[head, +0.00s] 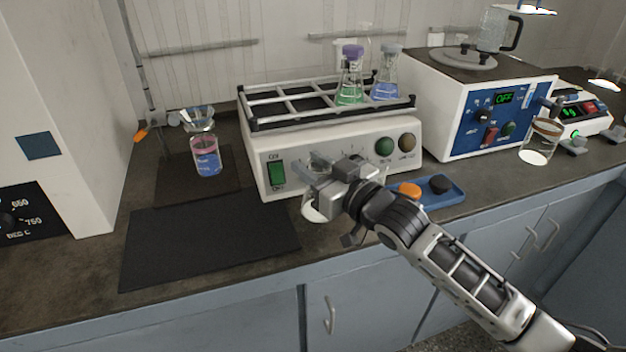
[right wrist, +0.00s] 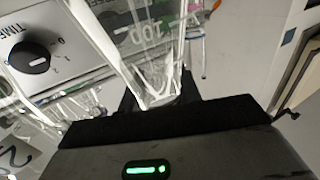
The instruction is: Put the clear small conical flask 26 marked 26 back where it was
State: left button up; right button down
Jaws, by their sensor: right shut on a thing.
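My right gripper (head: 326,184) is shut on a clear conical flask (head: 313,208) in front of the shaker's control panel. The fingers hide much of the flask in the head view. In the right wrist view the clear glass (right wrist: 152,50) with white graduation marks rises between the dark fingertips (right wrist: 160,98). Its number cannot be read for certain. The white shaker (head: 330,148) carries a barred rack holding a green-liquid flask with a purple stopper (head: 350,82) and a blue-liquid flask (head: 387,80) at its right end. The rack's left part is empty. My left gripper is not in view.
An empty black mat (head: 205,243) lies at front left. A blue tray (head: 450,197) with orange and black round pieces lies right of the gripper. A blue-fronted instrument (head: 492,122) and clear beaker (head: 541,140) are farther right.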

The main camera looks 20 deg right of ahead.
jog(key=shift+s+f, duration=0.1)
jog(key=shift+f, duration=1.25)
jog(key=shift+f, duration=0.1)
jog(key=shift+f, duration=0.15)
jog(key=c, duration=1)
grip_release()
jog(key=shift+o, duration=0.2)
